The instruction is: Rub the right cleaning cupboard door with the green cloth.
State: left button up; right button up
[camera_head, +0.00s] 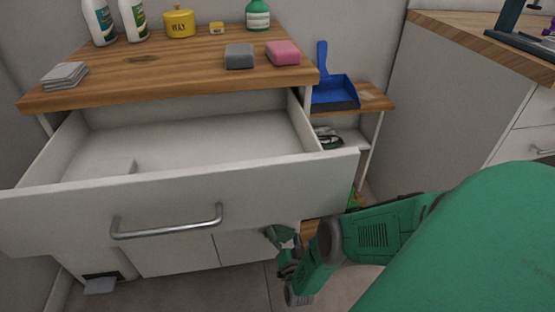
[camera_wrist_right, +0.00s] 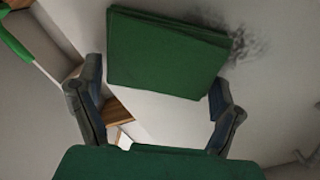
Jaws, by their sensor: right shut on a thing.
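My right gripper (camera_head: 284,256) reaches in below the open drawer, in front of the lower cupboard. In the right wrist view its two fingers (camera_wrist_right: 157,76) stand on either side of a flat, folded green cloth (camera_wrist_right: 165,48) and are shut on it. The right cupboard door (camera_head: 243,250) is white and mostly hidden by the drawer and my gripper. In the wrist view, a pale surface that looks like this door (camera_wrist_right: 285,85) lies behind the cloth, with a dark smudge (camera_wrist_right: 250,42) beside the cloth's right edge. Whether the cloth touches it I cannot tell. My left gripper is not in view.
The white drawer (camera_head: 60,225) is pulled out above my right gripper. The wooden counter (camera_head: 190,68) holds bottles, a yellow tin, sponges and folded grey cloths. A blue dustpan (camera_head: 332,92) sits on a side shelf at right. A second counter (camera_head: 440,90) stands further right.

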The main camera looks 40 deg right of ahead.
aim_at(253, 233)
jog(key=shift+w+a+r+b, duration=0.35)
jog(key=shift+w+a, duration=0.15)
jog(key=shift+w, duration=0.1)
jog(key=shift+w+a+b, duration=0.15)
jog(key=shift+w+a, duration=0.1)
jog(key=shift+a, duration=0.25)
jog(key=shift+w+a+b, duration=0.15)
jog(key=shift+w+a, duration=0.05)
jog(key=shift+a, duration=0.3)
jog(key=shift+w+a+f+b, duration=0.1)
jog(key=shift+w+a+b, duration=0.25)
jog(key=shift+a, duration=0.45)
jog(key=shift+w+a+f+b, duration=0.1)
jog(key=shift+w+a+b, duration=0.2)
jog(key=shift+a, duration=0.5)
jog(key=shift+w+a+b, duration=0.75)
jog(key=shift+w+a, duration=0.3)
jog(key=shift+a, duration=0.3)
jog(key=shift+p+v, duration=0.45)
jog(key=shift+v, duration=0.65)
jog(key=p+v, duration=0.1)
jog(key=v, duration=0.3)
